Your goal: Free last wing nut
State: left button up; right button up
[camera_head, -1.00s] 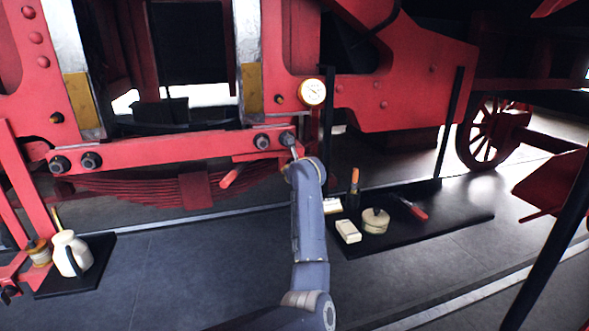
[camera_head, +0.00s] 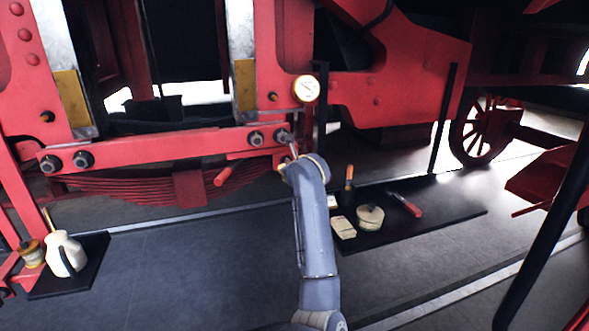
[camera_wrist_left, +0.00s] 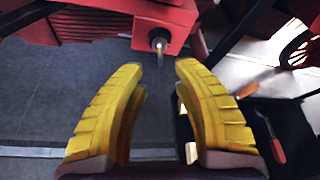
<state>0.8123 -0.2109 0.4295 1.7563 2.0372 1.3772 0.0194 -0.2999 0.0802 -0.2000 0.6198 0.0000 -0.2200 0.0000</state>
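A red beam (camera_head: 170,148) carries dark round nuts: two at its left end (camera_head: 50,163) and two at its right end (camera_head: 256,138). I cannot make out wings on any of them. The rightmost nut (camera_head: 284,136) sits just above my left gripper (camera_head: 291,152), which is mostly hidden by its own wrist. In the left wrist view, my left gripper's yellow fingers (camera_wrist_left: 160,85) are apart, with nothing between them. A dark fastener with a projecting stud (camera_wrist_left: 158,42) sits on a red block beyond the fingertips. My right gripper is not in view.
A dark mat (camera_head: 440,210) at right holds a round tin (camera_head: 370,217), a pale box (camera_head: 343,228) and a red-handled tool (camera_head: 406,204). A white jug (camera_head: 66,254) stands on a mat at left. A gauge (camera_head: 306,89) is above the gripper. A red handle (camera_head: 222,176) projects below the beam.

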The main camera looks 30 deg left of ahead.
pick_arm(q)
jog(key=shift+v, duration=1.85)
